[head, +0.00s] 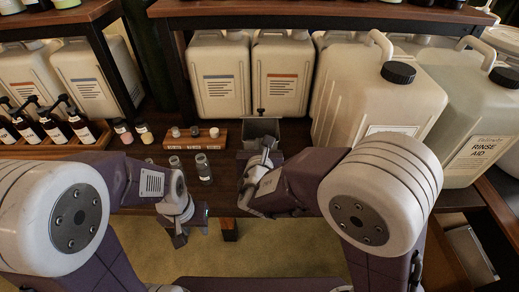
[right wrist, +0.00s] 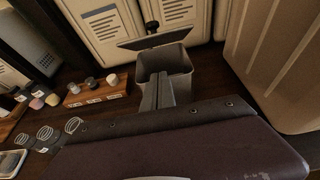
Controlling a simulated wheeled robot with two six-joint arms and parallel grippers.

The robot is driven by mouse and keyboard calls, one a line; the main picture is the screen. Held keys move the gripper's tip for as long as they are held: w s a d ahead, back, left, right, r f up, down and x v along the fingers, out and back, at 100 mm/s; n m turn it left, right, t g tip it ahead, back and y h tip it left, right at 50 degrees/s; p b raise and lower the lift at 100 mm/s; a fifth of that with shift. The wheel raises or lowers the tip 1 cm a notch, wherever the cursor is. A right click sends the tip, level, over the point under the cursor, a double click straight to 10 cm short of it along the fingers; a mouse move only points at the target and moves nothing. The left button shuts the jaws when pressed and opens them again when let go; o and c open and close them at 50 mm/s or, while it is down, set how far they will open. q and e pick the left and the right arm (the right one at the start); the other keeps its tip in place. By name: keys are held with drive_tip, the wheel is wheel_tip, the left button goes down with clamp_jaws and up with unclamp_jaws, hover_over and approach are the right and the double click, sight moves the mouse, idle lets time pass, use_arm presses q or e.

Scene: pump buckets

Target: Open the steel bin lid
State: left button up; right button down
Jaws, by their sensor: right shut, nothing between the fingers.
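The steel bin is a small grey square box (right wrist: 180,62) on the dark wooden counter; it also shows in the head view (head: 262,126). Its top is open and I see into it. A dark grey flat panel, apparently its lid (right wrist: 152,38), stands tilted up at the back rim. My right gripper (right wrist: 158,92) is shut and empty at the bin's front side, its fingertips near the front rim; whether they touch it I cannot tell. In the head view my right gripper (head: 266,148) partly hides the bin. My left gripper (head: 189,226) hangs low before the counter's front edge, away from the bin.
Large white jugs (head: 221,75) stand close behind the bin, and a big jug with a black cap (head: 375,95) is at its right. A wooden rack (head: 195,138) with small pots is at left. Small glass jars (head: 203,168) stand near the front edge.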

sight(261, 113)
drive_tip(key=w+r+p, duration=0.1)
drive_tip(key=w+r, duration=0.1)
drive_tip(key=w, duration=0.4)
drive_tip(key=shift+a, duration=0.15)
